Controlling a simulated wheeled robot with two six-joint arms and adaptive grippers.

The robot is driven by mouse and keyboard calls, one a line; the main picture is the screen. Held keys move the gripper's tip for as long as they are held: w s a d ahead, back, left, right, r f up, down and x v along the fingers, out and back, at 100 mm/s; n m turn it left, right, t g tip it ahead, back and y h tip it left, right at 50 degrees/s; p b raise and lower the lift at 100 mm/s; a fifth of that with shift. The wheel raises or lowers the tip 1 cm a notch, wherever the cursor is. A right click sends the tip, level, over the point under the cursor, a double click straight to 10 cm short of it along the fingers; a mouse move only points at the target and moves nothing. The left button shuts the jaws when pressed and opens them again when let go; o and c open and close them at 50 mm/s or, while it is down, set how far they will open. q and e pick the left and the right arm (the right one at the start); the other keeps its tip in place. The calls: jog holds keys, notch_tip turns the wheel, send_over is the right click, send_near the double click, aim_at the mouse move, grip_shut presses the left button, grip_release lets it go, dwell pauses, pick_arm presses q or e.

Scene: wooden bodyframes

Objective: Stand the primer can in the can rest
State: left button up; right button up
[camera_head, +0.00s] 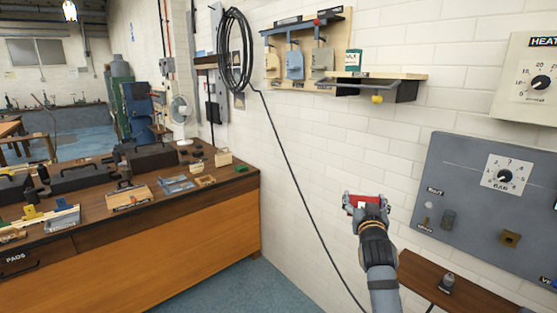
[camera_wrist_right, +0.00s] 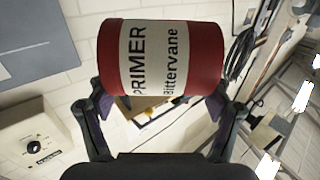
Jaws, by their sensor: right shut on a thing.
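The primer can (camera_wrist_right: 207,60) is red with a pale label reading PRIMER Bittervane, and the lettering runs sideways in the right wrist view. My right gripper (camera_head: 364,204) is shut on it, with a finger at its left and right sides in the wrist view. In the head view the can (camera_head: 352,200) is small and partly hidden by the gripper, held in the air before the white brick wall. I cannot tell which fixture is the can rest. A dark wall shelf (camera_head: 405,91) with a yellow knob is up and beyond the gripper. My left gripper is out of view.
A green can (camera_head: 354,59) stands on the wooden wall rack (camera_head: 385,73). A grey panel (camera_head: 470,165) with a dial is at right, above a small brown shelf (camera_head: 475,292). A cluttered workbench (camera_head: 160,235) fills the left. A black hose (camera_head: 290,165) hangs along the wall.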

jog(key=s+a+f+n+y+b, duration=0.1)
jog(key=s+a+f+y, duration=0.1)
jog(key=s+f, duration=0.8)
jog(key=s+a+f+n+y, duration=0.1)
jog(key=s+a+f, duration=0.2)
jog(key=s+f, duration=0.8)
notch_tip(320, 180, down, 7)
jog(key=shift+s+a+f+y+b, duration=0.1)
jog(key=shift+s+a+y+b, duration=0.15)
jog(key=shift+a+y+b, duration=0.15)
